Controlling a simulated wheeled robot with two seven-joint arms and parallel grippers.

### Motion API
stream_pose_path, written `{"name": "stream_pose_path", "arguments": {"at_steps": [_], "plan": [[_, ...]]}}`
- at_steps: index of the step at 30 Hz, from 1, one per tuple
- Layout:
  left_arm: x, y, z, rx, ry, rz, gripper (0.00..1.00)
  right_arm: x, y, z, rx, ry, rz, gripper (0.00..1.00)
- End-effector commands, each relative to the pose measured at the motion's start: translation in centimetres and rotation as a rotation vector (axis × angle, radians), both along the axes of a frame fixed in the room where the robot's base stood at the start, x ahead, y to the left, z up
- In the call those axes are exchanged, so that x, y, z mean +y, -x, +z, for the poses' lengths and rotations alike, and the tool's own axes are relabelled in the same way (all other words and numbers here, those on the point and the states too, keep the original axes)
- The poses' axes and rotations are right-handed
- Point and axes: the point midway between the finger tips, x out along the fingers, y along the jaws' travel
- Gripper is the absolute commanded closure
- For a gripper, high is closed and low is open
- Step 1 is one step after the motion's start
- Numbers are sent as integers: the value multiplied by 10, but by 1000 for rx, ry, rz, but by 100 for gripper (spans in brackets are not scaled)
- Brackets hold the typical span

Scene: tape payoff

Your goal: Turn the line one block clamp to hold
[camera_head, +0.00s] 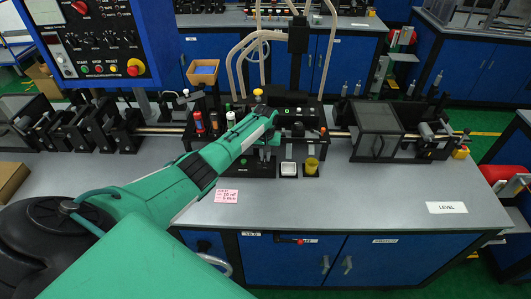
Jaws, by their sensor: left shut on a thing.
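My left arm reaches from the lower left to the black unit (240,165) in the middle of the bench. My left gripper (266,152) is at the front of this unit, shut on a small part there that looks like the line one block clamp. The fingers and my forearm hide most of the clamp, so its angle cannot be told. My right gripper is not in view.
Red and white bottles stand behind my forearm. A blue control panel (95,40) rises at the upper left. The bench front (330,210) is mostly clear, with a pink note (226,196) and a LEVEL label (446,207).

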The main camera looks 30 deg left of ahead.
Motion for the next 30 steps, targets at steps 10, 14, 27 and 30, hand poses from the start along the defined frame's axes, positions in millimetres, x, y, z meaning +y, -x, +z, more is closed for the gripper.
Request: {"name": "stream_pose_path", "arguments": {"at_steps": [10, 14, 27, 30], "plan": [[1, -1, 2, -5, -2, 96, 100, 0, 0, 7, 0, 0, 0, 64], [1, -2, 2, -6, -2, 104, 100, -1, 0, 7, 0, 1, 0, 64], [1, -2, 2, -6, -2, 104, 67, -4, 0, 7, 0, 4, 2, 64], [1, -1, 2, -4, -1, 103, 67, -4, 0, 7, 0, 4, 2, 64]]}}
